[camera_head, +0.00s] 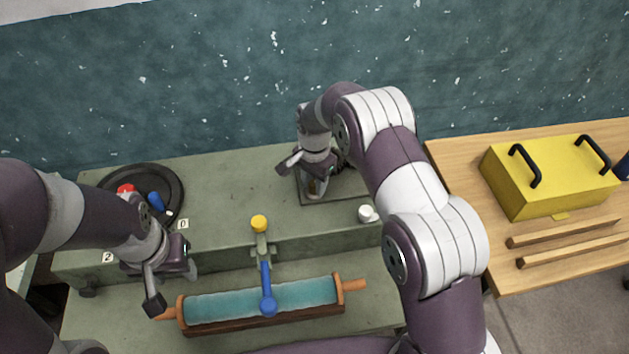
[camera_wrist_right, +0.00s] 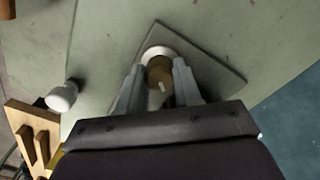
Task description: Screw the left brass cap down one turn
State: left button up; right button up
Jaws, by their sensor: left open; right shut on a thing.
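A brass cap (camera_wrist_right: 159,70) with a white mark on its top sits on a white round base in the right wrist view. It stands over a square grey plate (camera_wrist_right: 215,72). My right gripper (camera_wrist_right: 160,88) is shut on this cap, one finger on each side. In the head view my right gripper (camera_head: 314,186) is over the plate (camera_head: 345,193), and the cap is mostly hidden between its fingers. No second brass cap can be made out. My left gripper (camera_head: 173,288) is open and empty at the front left, near the roller's left handle.
A white knob (camera_head: 366,213) stands right of the plate. A teal roller (camera_head: 225,304) lies in front, with a blue-and-yellow lever (camera_head: 266,275) over it. A dark round dish (camera_head: 170,180) is at the left. A yellow box (camera_head: 545,185) and wooden bars (camera_head: 565,232) lie on the right table.

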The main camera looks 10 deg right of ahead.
jog(key=m, duration=0.5)
jog(key=shift+w+r+m, duration=0.15)
jog(key=shift+m, duration=0.15)
jog(key=m, duration=1)
jog(key=shift+m, duration=0.4)
jog(key=m, duration=0.5)
jog(key=shift+w+m, duration=0.1)
jog(key=shift+m, duration=0.2)
jog(key=o, duration=0.9)
jog(key=shift+o, duration=0.7)
